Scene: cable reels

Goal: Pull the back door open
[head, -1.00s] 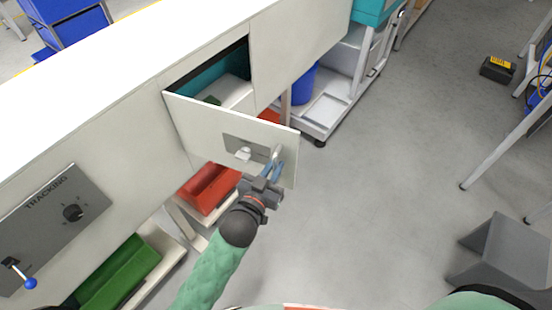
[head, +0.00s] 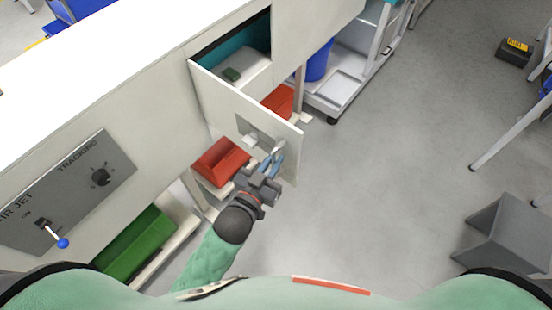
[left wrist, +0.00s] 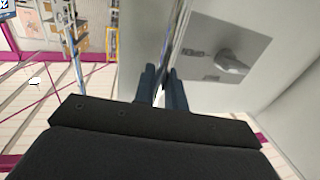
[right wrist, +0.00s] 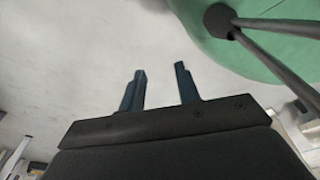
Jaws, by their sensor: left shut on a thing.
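The back door (head: 222,102) is a pale panel standing open from the white machine body, hinged on its left in the head view. On it is a grey plate with a white knob (head: 249,140), also seen in the left wrist view (left wrist: 232,62). My right gripper (right wrist: 160,72) is open and empty above the floor, outside the head view.
The opening behind the door shows a teal inner wall (head: 235,42) and a small green item (head: 232,74). Below are red bins (head: 220,160) and a green bin (head: 135,243). A white cart (head: 340,95) stands beyond the door. Clear floor lies right; a grey stool (head: 505,232) stands there.

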